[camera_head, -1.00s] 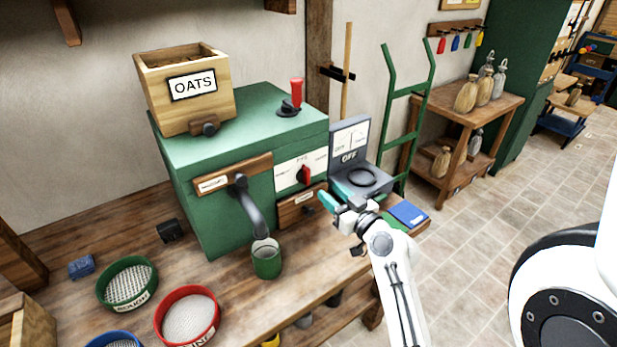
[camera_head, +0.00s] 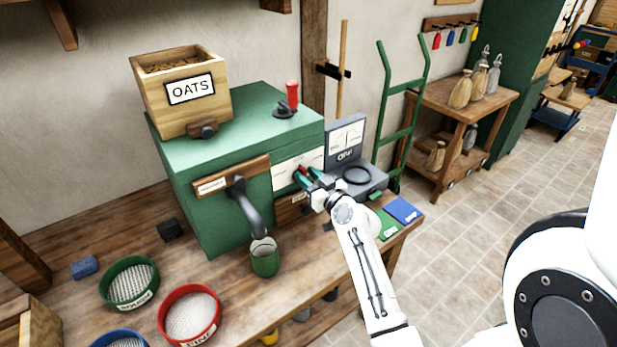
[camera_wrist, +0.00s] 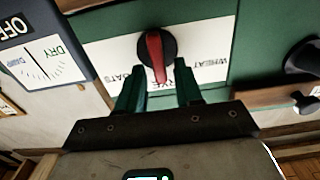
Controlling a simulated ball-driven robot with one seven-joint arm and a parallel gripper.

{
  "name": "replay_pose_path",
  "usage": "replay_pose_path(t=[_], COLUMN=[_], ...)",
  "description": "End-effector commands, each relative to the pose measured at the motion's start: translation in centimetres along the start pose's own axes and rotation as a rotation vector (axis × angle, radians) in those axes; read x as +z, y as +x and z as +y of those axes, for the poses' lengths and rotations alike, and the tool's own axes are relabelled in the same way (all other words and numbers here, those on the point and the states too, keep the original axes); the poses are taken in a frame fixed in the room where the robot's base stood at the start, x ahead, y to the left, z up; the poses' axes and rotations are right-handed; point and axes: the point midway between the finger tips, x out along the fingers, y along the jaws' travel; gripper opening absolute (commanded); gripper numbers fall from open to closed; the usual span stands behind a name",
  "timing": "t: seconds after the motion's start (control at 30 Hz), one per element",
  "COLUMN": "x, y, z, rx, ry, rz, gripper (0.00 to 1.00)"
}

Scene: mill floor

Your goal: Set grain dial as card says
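The grain dial (camera_wrist: 155,55) is a black round knob with a red bar on the white label plate (camera_wrist: 105,50) of the green mill. Its bar lies toward the middle label, which seems to read RYE, between OATS and WHEAT. My gripper (camera_wrist: 158,88) is open, its two teal fingers apart on either side of the bar's near end; I cannot tell whether they touch it. In the head view my gripper (camera_head: 309,178) is at the mill front and mostly hides the dial. A green card (camera_head: 388,226) and a blue card (camera_head: 404,210) lie on the bench; their lettering is unclear.
A grey meter (camera_head: 350,160) with a DAMP to DRY scale reads OFF, close right of my gripper. The crank spout (camera_head: 246,205) and green cup (camera_head: 265,260) are left. An OATS hopper (camera_head: 185,105) and red lever (camera_head: 292,96) top the mill. Sieves stand front left.

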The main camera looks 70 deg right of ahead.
Motion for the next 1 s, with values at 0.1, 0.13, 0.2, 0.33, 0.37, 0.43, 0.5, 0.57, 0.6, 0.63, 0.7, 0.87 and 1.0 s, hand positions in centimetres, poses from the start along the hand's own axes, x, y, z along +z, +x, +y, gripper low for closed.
replay_pose_path(t=[0.1, 0.13, 0.2, 0.33, 0.37, 0.43, 0.5, 0.57, 0.6, 0.63, 0.7, 0.87, 1.0], x=[0.00, 0.00, 0.01, 0.01, 0.01, 0.00, 0.01, 0.01, 0.01, 0.02, 0.03, 0.08, 0.14], y=[-0.02, -0.02, -0.02, -0.03, -0.03, -0.03, -0.03, -0.03, -0.03, -0.03, -0.02, -0.01, -0.01], z=[-0.01, -0.01, -0.01, -0.01, -0.01, 0.00, -0.01, -0.01, -0.01, -0.01, 0.00, 0.06, 0.19], rx=[0.000, 0.000, 0.000, 0.000, 0.000, 0.000, 0.000, 0.000, 0.000, 0.000, 0.000, -0.001, -0.001], ry=[0.000, 0.000, 0.000, 0.000, 0.000, 0.000, 0.000, 0.000, 0.002, 0.003, 0.011, 0.058, 0.138], rz=[0.000, 0.000, 0.000, 0.000, 0.000, 0.000, 0.000, 0.000, 0.000, 0.000, 0.000, 0.000, 0.000], gripper=[0.23, 0.20, 0.14, 0.01, 0.00, 0.00, 0.00, 0.00, 0.00, 0.00, 0.00, 0.00, 0.00])
